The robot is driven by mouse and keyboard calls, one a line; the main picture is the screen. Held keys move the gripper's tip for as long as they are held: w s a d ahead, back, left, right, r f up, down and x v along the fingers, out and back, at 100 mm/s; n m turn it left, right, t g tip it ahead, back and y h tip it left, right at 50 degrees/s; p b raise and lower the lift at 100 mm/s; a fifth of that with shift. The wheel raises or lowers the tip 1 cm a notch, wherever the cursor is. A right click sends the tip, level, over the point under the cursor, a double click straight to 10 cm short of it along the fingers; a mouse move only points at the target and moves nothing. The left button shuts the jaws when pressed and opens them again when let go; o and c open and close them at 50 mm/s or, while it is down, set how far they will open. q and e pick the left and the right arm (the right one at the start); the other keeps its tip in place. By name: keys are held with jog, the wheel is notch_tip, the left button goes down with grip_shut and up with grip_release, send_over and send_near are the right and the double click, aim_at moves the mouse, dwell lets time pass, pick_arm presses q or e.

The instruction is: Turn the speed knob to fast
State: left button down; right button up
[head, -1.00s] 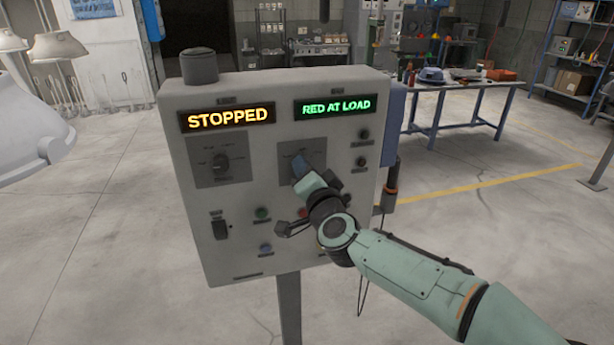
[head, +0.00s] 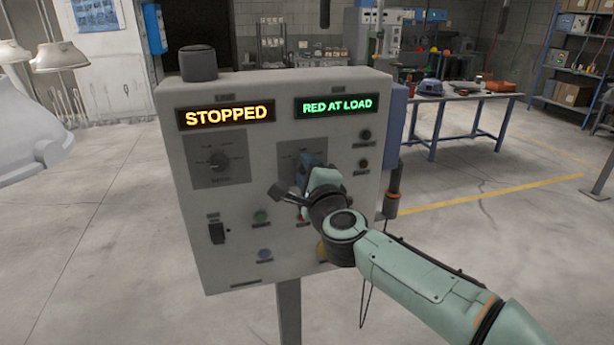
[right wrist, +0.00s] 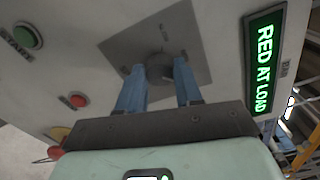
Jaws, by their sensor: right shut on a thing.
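The grey control panel (head: 268,240) stands on a post in the middle of the head view. Its lit displays read STOPPED (head: 227,115) and RED AT LOAD (head: 336,106). My right gripper (head: 303,170) is at the square dial plate below RED AT LOAD. In the right wrist view its blue fingers (right wrist: 160,82) are on both sides of a round grey knob (right wrist: 158,66), shut on it. The gripper hides this knob in the head view. Small labels are unreadable. My left gripper is out of view.
White hoods (head: 60,57) hang at the left. A workbench (head: 455,97) stands behind at the right. Open floor surrounds the post.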

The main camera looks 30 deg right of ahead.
jog(key=shift+m+b, duration=0.45)
jog(key=shift+m, duration=1.05)
jog(key=o, duration=1)
jog(key=shift+o, duration=0.2)
jog(key=v, duration=1.3)
jog(key=shift+s+b, duration=0.2)
jog(key=shift+b, duration=0.15)
